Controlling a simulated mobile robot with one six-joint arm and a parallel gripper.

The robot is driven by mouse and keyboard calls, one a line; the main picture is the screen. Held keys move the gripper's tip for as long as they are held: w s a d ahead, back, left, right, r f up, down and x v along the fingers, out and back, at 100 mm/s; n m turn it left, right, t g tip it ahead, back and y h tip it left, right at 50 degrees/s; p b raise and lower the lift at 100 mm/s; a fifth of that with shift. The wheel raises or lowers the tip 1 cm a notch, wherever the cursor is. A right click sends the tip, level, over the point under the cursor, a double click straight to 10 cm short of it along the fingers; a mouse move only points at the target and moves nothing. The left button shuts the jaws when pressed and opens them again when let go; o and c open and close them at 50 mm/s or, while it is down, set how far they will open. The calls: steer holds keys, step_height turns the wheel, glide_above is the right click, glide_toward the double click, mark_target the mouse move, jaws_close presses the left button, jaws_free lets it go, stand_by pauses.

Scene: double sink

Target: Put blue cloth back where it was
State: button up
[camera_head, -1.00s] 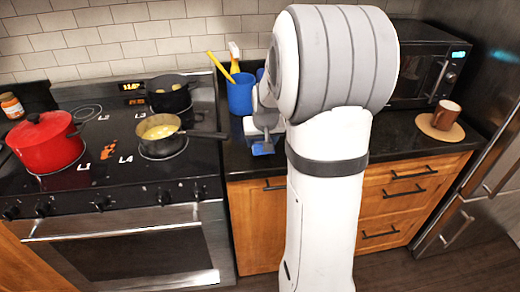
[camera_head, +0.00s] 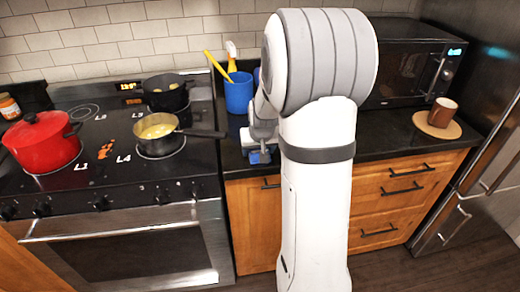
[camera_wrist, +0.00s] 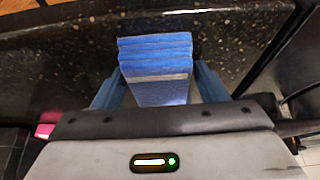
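The blue cloth (camera_wrist: 155,48) looks like a folded, layered block in the wrist view. It sits between the two blue-grey fingers of my gripper (camera_wrist: 158,72), which appear to press on its sides. A lighter band crosses its middle. In the head view my gripper (camera_head: 262,150) is low beside my arm, at the front part of the dark counter, with a small blue patch at its tip. My arm hides much of the counter behind it. I cannot tell whether the cloth touches the counter.
On the stove at left are a red pot (camera_head: 42,143), a black pot (camera_head: 166,94) and a pan (camera_head: 157,131) whose handle points toward my gripper.

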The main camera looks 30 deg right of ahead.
steer(key=shift+o, duration=0.7)
steer(key=shift+s+f, duration=0.15)
steer(key=shift+f, duration=0.15)
steer(key=shift+s, duration=0.1)
steer(key=shift+r+p, duration=0.4)
steer(key=w+v, duration=0.1)
steer(key=v, duration=1)
steer(key=s+a+n+g, duration=0.1)
steer(key=s+a, duration=0.5)
steer(key=s, duration=0.4)
steer(key=s+a+n+g+y, duration=0.1)
steer(key=s+a+n, duration=0.1)
steer(key=s+a, duration=0.5)
steer(key=s+f, duration=0.1)
steer(key=s, duration=0.2)
steer(key=shift+s+a+b, duration=0.2)
steer(key=shift+a+b, duration=0.15)
